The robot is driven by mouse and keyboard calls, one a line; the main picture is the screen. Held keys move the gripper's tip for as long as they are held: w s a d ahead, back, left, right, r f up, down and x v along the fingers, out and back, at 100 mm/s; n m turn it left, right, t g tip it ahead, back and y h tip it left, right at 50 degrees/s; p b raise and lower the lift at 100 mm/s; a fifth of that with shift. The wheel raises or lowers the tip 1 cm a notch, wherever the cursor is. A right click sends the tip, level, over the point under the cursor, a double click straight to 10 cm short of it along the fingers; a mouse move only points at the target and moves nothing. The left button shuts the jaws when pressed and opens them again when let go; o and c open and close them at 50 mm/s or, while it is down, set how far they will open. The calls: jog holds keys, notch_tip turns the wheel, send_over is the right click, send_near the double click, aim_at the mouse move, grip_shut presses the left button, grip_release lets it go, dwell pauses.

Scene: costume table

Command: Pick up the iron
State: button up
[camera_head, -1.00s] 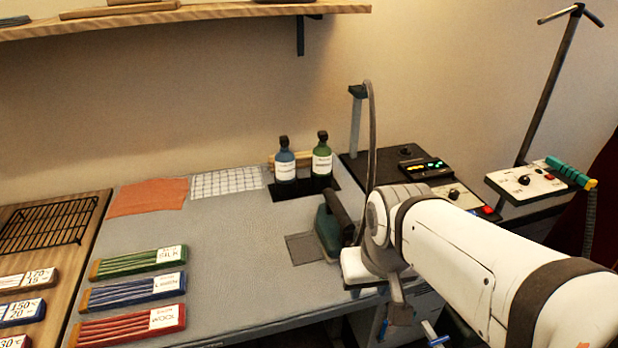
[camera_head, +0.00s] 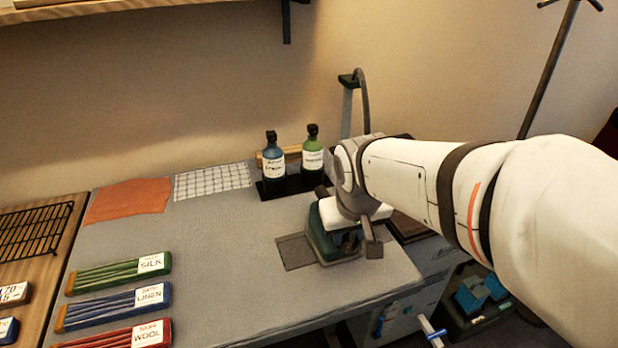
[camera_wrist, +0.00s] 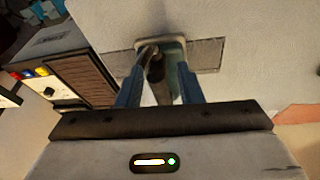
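The iron (camera_head: 317,236) is dark green with a dark handle. It rests on a dark grey patch (camera_head: 290,254) near the table's right end, partly hidden behind my wrist in the head view. My gripper (camera_wrist: 160,95) is right above it, pointing down. In the wrist view, the iron's dark handle (camera_wrist: 160,84) lies between my two blue fingers, with gaps showing beside it. The fingers look open. Whether the fingertips touch the iron's body is hidden.
Two bottles, blue (camera_head: 273,164) and green (camera_head: 313,153), stand close behind the iron. A post with a cord (camera_head: 362,100) rises behind my wrist. Green, blue and red labelled bundles (camera_head: 120,272) lie at left. The grey table's middle (camera_head: 210,240) is clear.

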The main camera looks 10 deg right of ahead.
jog(key=shift+n+t+h, duration=0.3)
jog(key=shift+n+t, duration=0.3)
jog(key=shift+n, duration=0.2)
jog(key=w, duration=0.4)
jog(key=w+f+b, duration=0.1)
jog(key=w, duration=0.3)
jog(key=w+f, duration=0.1)
jog(key=w, duration=0.3)
jog(key=shift+w+a+f, duration=0.25)
jog(key=shift+w+a, duration=0.05)
jog(key=shift+a, duration=0.1)
jog(key=x, duration=0.7)
jog(key=shift+w+f, duration=0.1)
jog(key=shift+w, duration=0.4)
grip_shut()
